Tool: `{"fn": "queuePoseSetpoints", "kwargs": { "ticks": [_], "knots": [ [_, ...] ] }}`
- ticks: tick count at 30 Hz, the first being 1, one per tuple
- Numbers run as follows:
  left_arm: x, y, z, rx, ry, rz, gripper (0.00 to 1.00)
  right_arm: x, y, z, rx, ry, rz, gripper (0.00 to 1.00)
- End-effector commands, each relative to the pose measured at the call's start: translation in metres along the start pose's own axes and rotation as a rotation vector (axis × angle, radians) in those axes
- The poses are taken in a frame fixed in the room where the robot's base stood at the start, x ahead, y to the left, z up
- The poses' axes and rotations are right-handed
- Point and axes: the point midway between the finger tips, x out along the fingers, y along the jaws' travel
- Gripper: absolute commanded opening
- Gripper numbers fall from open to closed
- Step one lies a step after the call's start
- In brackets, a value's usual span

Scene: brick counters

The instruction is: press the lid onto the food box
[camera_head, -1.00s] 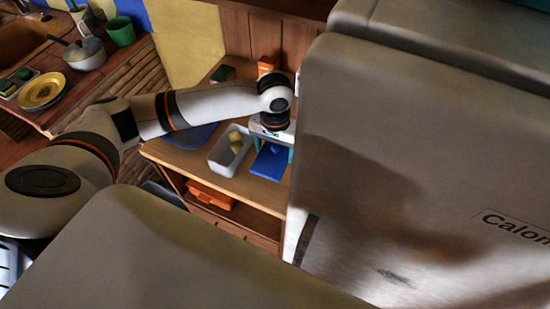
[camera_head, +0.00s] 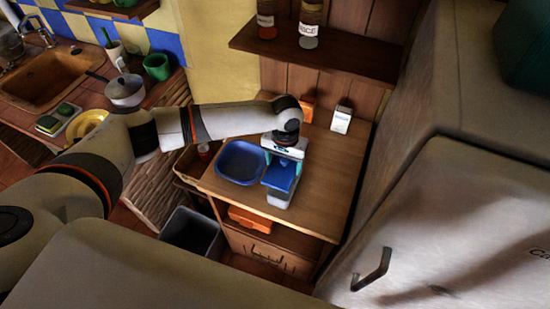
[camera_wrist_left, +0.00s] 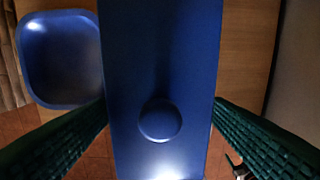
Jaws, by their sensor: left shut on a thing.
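The blue lid (camera_head: 282,177) is a flat rectangle with a round knob, held between the teal fingers of my left gripper (camera_head: 283,163). The lid fills the middle of the left wrist view (camera_wrist_left: 160,50), with a finger on each long side. The pale food box (camera_head: 278,201) shows below the lid's near end, on the wooden cabinet top. The lid hides most of the box and its contents. I cannot tell whether lid and box touch or line up. The box is not visible in the wrist view. My right gripper is out of view.
A blue tray (camera_head: 228,174) sits just left of the lid. A white carton (camera_head: 341,120) and an orange item (camera_head: 307,109) stand at the back. The cabinet top (camera_head: 330,185) is clear on the right. A grey fridge (camera_head: 445,205) stands further right.

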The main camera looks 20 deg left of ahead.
Motion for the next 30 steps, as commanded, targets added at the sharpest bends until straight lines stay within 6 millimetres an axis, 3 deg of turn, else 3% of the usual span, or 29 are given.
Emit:
{"fn": "queuePoseSetpoints", "kwargs": {
  "ticks": [3, 9, 20, 30],
  "knots": [
    [0.006, 0.000, 0.000, 0.001, 0.000, 0.001, 0.50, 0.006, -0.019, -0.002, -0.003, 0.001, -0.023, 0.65],
    [0.018, 0.000, 0.000, 0.001, -0.001, 0.001, 0.50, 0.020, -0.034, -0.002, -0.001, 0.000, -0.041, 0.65],
    [0.048, 0.000, 0.000, 0.000, 0.000, 0.001, 0.50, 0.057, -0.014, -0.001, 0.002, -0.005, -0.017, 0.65],
    [0.064, 0.000, 0.000, -0.001, 0.000, 0.000, 0.50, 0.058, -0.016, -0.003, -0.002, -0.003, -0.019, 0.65]
  ]
}}
